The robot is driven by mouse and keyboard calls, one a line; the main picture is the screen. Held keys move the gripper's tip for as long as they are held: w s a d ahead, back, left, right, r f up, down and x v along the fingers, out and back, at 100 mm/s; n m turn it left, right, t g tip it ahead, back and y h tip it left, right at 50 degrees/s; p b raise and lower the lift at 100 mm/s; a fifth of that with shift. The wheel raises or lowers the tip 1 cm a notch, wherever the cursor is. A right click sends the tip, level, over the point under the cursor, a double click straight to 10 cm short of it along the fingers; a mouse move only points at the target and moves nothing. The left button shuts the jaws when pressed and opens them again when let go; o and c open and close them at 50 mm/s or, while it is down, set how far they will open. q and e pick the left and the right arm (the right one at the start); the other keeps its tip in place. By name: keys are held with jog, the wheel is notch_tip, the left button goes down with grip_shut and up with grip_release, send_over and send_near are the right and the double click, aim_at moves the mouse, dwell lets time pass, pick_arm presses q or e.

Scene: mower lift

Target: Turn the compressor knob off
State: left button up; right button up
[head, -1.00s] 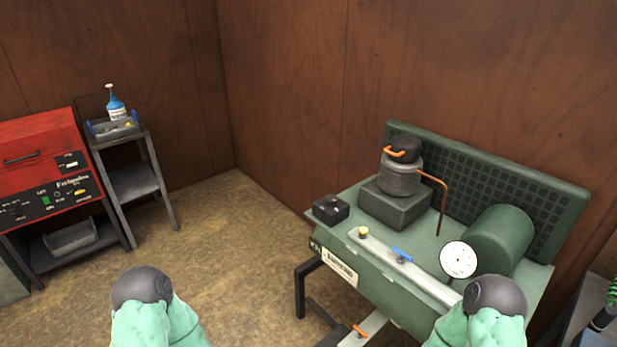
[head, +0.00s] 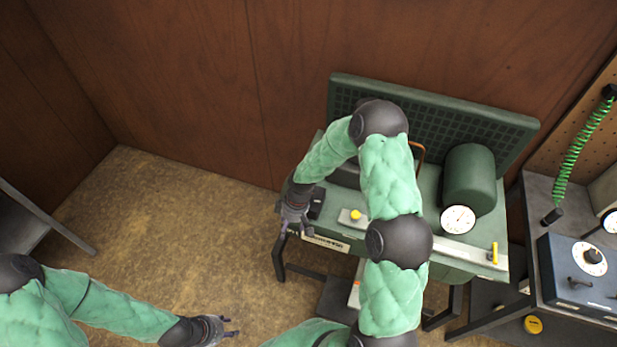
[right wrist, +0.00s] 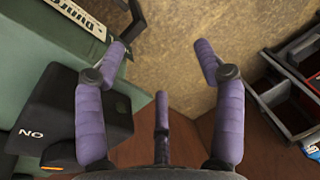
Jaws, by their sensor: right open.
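The green compressor bench (head: 330,226) stands against the wall, with a round green tank (head: 470,180) and a white dial gauge (head: 457,219) on it. A black box (head: 317,203) sits at its left end. In the right wrist view this box (right wrist: 112,117) shows the upside-down lettering "ON" and a bit of orange at its lower edge; a knob cannot be made out clearly. My right gripper (head: 296,230) is open and empty, close beside the box's left side; its purple fingers (right wrist: 160,52) are spread. My left gripper (head: 230,327) is open and empty, low over the floor.
My right arm hides the middle of the bench. A yellow knob (head: 355,215) and a yellow lever (head: 494,252) sit along its front. A workbench with a blue box (head: 580,275) stands at right.

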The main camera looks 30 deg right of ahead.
jog(key=w+d+r, duration=0.1)
jog(key=d+r, duration=0.1)
jog(key=r, duration=0.1)
jog(key=w+d+r+n+h+p, duration=0.1)
jog(key=w+d+r, duration=0.1)
jog(key=r, duration=0.1)
jog(key=w+d+r+n, duration=0.1)
jog(key=w+r, duration=0.1)
jog(key=r, duration=0.1)
jog(key=shift+w+d+p, duration=0.15)
jog(key=shift+d+p, duration=0.25)
jog(key=w+d+r+n+h+p, duration=0.1)
jog(key=w+d+r+n+h, duration=0.1)
jog(key=d+r, duration=0.35)
pick_arm(q)
jog(key=r, duration=0.4)
jog(key=shift+w+a+r, duration=0.15)
jog(key=shift+w, duration=0.15)
pick_arm(e)
jog(key=f, duration=1)
jog(key=shift+s+a+f, duration=0.2)
jog(key=shift+a, duration=0.05)
jog(key=c, duration=1.1)
